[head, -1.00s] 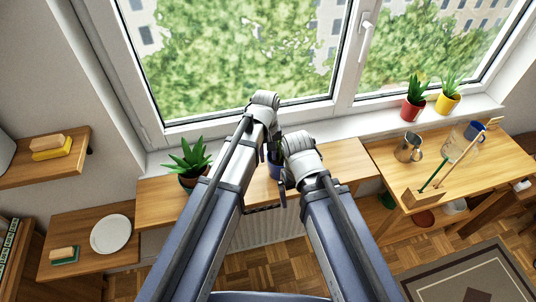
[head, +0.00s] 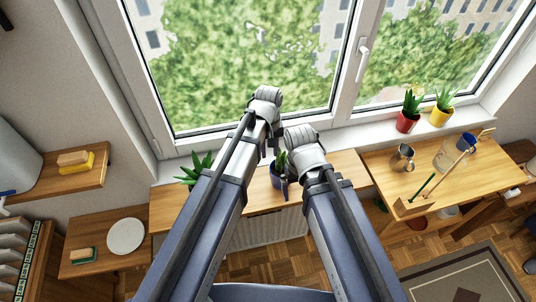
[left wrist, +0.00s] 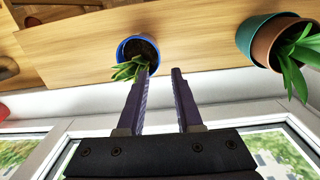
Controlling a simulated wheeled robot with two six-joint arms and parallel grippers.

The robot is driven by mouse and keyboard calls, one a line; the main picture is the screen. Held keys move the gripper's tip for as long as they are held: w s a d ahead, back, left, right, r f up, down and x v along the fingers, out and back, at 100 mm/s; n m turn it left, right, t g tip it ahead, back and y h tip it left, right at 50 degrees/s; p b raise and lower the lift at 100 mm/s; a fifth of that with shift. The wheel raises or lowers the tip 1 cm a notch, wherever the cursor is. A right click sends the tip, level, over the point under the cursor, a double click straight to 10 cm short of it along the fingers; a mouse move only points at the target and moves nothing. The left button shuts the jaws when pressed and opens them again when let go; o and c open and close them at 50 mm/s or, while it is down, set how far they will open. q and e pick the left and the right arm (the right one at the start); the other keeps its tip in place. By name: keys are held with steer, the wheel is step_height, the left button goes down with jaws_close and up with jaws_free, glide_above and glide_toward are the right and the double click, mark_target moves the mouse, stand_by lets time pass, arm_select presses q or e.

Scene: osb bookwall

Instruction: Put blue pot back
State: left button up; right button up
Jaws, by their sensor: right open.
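The blue pot (head: 276,181) with a green plant stands on the long wooden shelf under the window, partly hidden by my right arm in the head view. In the left wrist view the blue pot (left wrist: 124,50) shows dark soil and leaves leaning toward my fingers. My left gripper (left wrist: 162,72) is open and empty there, its fingertips close to the pot, one overlapping the leaves. In the head view its fingers are largely hidden beside the pot. My right gripper (head: 285,190) is open in front of the pot, mostly hidden by its own wrist.
Red (head: 406,124) and yellow (head: 439,117) pots stand on the windowsill. A teal pot (left wrist: 250,35) and a terracotta pot (left wrist: 268,45) stand along the shelf. A metal mug (head: 402,158), glass jar and blue cup occupy the right table. Bare shelf (left wrist: 200,30) lies between the pots.

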arm_select(q)
steer(key=s+a+m+y, duration=0.1)
steer(key=s+m, duration=0.5)
steer(key=s, duration=0.8)
steer(key=shift+s+a+m, duration=0.15)
steer(key=shift+a+m, duration=0.15)
steer(key=shift+a, duration=0.05)
step_height(320, 180, down, 10)
steer(key=b, duration=1)
steer(key=shift+f, duration=0.2)
